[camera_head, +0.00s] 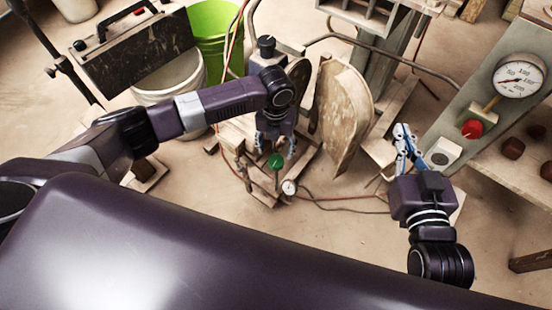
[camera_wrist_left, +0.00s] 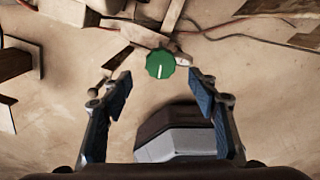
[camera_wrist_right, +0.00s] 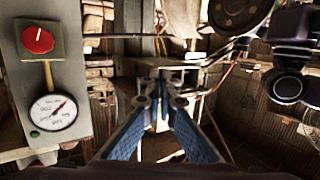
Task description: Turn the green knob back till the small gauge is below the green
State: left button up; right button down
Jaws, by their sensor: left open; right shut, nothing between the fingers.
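The green knob (camera_head: 276,161) stands on a thin stem low in the middle of the head view. In the left wrist view the green knob (camera_wrist_left: 160,64) shows from above with a white mark, just beyond and between the fingertips. The small gauge (camera_head: 289,187) is a small white dial beside the knob; its needle is too small to read. My left gripper (camera_head: 275,150) is open, pointing down over the knob, and its fingers (camera_wrist_left: 160,82) are apart from it. My right gripper (camera_head: 403,135) is shut and empty, off to the right near the grey panel.
A grey panel (camera_head: 455,125) at the right carries a large gauge (camera_head: 518,76) and a red knob (camera_head: 472,129). A worn round board (camera_head: 342,110) stands behind the green knob. Hoses (camera_head: 345,198) run along the floor. A green bucket (camera_head: 212,30) is at the back.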

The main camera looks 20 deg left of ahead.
aim_at(276, 161)
pick_arm(q)
notch_tip(276, 161, down, 4)
jog(key=shift+r+b, duration=0.15)
jog(key=shift+b, duration=0.5)
notch_tip(276, 161, down, 3)
jog(key=shift+r+b, duration=0.1)
jog(key=shift+b, duration=0.45)
pick_arm(e)
notch_tip(276, 161, up, 14)
jog(key=s+a+t+y, duration=0.1)
jog(key=t+y, duration=0.1)
jog(key=t, duration=0.5)
jog(key=shift+s+a+f, duration=0.2)
